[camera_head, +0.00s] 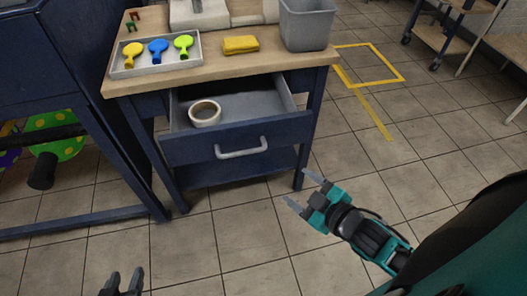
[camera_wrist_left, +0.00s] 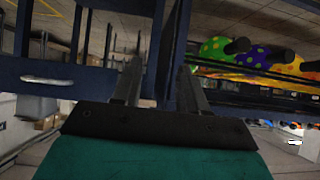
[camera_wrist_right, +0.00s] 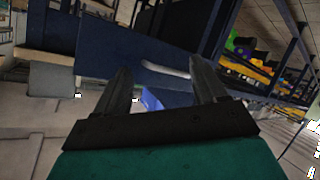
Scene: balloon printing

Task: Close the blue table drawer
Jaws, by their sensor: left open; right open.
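The blue table drawer (camera_head: 238,140) is pulled open below the wooden tabletop, with a pale bar handle (camera_head: 240,150) on its front. A roll of tape (camera_head: 205,112) lies inside it. My right gripper (camera_head: 306,190) is open and empty, low and to the right of the drawer front, apart from it. In the right wrist view the drawer front (camera_wrist_right: 130,50) and handle show beyond the fingers. My left gripper (camera_head: 122,284) is open at the bottom edge of the head view, well in front of the table. The handle also shows in the left wrist view (camera_wrist_left: 47,80).
A dark blue frame (camera_head: 45,60) stands at the left. The tiled floor before the drawer is clear.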

